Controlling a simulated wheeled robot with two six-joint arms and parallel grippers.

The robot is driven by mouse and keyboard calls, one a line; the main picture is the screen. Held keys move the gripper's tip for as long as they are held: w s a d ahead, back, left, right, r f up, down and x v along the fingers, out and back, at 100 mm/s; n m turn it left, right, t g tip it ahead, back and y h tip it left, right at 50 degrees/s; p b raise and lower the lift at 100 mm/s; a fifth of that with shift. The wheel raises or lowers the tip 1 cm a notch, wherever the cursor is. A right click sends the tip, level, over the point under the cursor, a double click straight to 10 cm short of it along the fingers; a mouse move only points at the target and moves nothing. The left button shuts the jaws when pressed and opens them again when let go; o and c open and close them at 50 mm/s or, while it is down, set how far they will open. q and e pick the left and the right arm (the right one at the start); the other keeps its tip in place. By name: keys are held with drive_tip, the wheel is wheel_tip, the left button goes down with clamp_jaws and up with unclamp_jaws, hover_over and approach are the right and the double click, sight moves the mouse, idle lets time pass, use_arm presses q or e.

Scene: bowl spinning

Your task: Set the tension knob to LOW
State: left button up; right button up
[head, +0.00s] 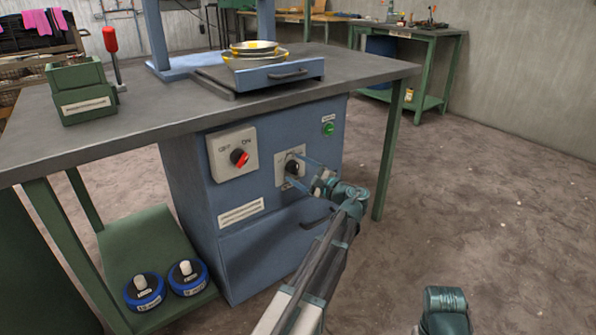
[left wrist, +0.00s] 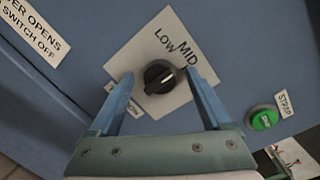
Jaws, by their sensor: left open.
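The tension knob (left wrist: 159,77) is black and round, on a white plate (left wrist: 140,48) with the words LOW and MID above it in the left wrist view. Part of the plate is hidden by my fingers. The knob also shows in the head view (head: 292,167) on the blue cabinet front. My left gripper (left wrist: 158,72) is open, with one blue finger on each side of the knob. I cannot tell whether the fingers touch it.
A red switch (head: 239,157) marked OFF and ON sits left of the knob. A drawer handle (head: 316,221) is below. The grey tabletop (head: 165,112) overhangs the cabinet. The floor to the right is clear.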

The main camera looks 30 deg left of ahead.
use_arm(q)
clamp_jaws()
drive_tip(key=shift+n, duration=0.3)
drive_tip(key=n+p, duration=0.1)
drive_tip(key=n, duration=0.2)
drive_tip(key=shift+n+h, duration=0.3)
drive_tip(key=shift+n, duration=0.1)
drive_tip(key=shift+s+n+h+p, duration=0.1)
drive_tip(key=shift+n+h+p, duration=0.3)
drive_tip(key=shift+n, duration=1.6)
unclamp_jaws()
